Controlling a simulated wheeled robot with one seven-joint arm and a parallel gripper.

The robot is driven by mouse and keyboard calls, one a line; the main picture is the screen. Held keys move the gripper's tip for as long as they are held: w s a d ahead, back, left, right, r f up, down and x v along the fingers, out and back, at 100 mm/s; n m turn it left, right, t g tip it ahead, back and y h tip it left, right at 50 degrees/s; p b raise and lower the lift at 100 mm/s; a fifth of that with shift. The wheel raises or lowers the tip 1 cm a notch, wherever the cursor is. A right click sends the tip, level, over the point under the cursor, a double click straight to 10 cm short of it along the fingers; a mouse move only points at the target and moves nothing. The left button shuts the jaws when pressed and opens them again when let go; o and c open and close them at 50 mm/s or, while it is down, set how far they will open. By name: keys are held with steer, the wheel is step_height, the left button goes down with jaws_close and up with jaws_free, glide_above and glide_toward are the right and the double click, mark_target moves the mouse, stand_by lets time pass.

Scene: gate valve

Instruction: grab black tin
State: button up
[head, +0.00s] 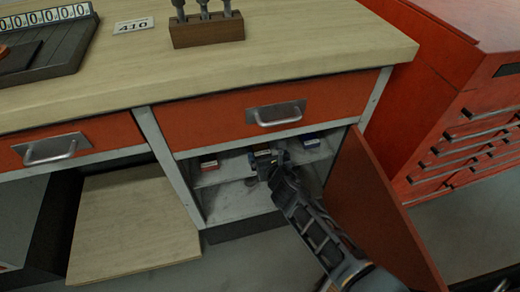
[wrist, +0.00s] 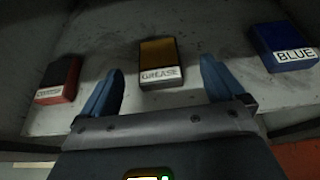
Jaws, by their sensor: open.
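No plainly black tin shows. In the wrist view, three tins stand in a row on a cabinet shelf. The left tin (wrist: 60,78) has a dark top, red sides and a white label too blurred to read. The middle tin (wrist: 158,55) is yellow-brown with a label reading GREASE. The right tin (wrist: 283,45) is blue, labelled BLUE. My gripper (wrist: 162,68) is open and empty, its blue fingers on either side of the grease tin's line, apart from it. In the head view my gripper (head: 266,163) reaches into the cabinet and hides most of the middle tin.
The cabinet's red door (head: 370,205) stands open to the right of my arm. A red drawer (head: 262,115) and the wooden worktop (head: 300,55) lie above the opening. A red drawer chest (head: 440,110) stands at right.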

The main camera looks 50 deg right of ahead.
mark_target(260, 147)
steer(key=b+x, duration=0.3)
steer(key=x, duration=0.4)
steer(key=shift+a, duration=0.2)
steer(key=c, duration=1.2)
